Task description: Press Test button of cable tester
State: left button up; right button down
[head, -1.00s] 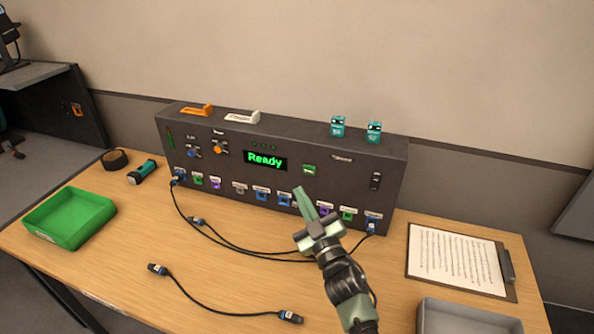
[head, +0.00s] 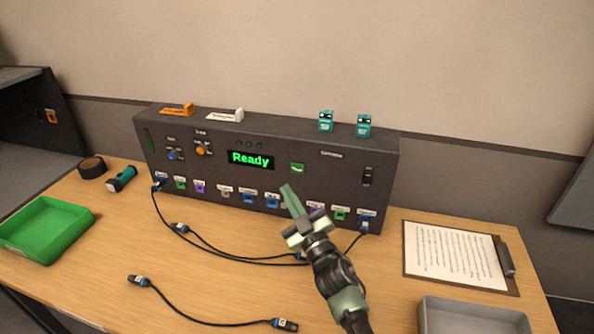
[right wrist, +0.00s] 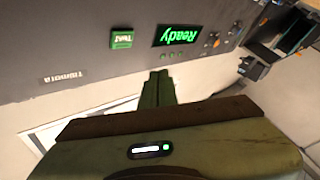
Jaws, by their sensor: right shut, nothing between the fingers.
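The cable tester (head: 330,180) is a long dark box at the back of the table. Its display (head: 251,159) reads "Ready" in green. The green Test button (head: 297,168) is on its front, right of the display. In the right wrist view the button (right wrist: 122,39) shows upside down beside the display (right wrist: 178,33). My right gripper (head: 288,192) is shut and empty, its fingertips in front of the tester, below and slightly left of the button in the picture. In the right wrist view the fingers (right wrist: 158,78) point toward the panel. My left gripper is not in view.
A cable runs from the left port to the right port of the tester. A loose cable (head: 205,317) lies in front. A green tray (head: 45,230) is at left, a grey tray (head: 470,312) at front right, and a clipboard (head: 455,255) at right. Small teal boxes (head: 326,122) stand on top.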

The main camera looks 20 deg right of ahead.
aim_at(297, 168)
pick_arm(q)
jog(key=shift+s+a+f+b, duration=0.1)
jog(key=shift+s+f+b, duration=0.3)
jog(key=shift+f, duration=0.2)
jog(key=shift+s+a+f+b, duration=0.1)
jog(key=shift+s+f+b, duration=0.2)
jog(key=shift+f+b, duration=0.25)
pick_arm(e)
jog(key=w+d, duration=0.2)
jog(key=w, duration=0.1)
jog(key=w+d, duration=0.1)
jog(key=w, duration=0.1)
jog(key=shift+w+d, duration=0.2)
jog(key=shift+d, duration=0.15)
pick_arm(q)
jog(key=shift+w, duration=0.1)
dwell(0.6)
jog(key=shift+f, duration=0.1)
pick_arm(e)
jog(key=shift+w+d, duration=0.2)
jog(key=shift+w, duration=0.15)
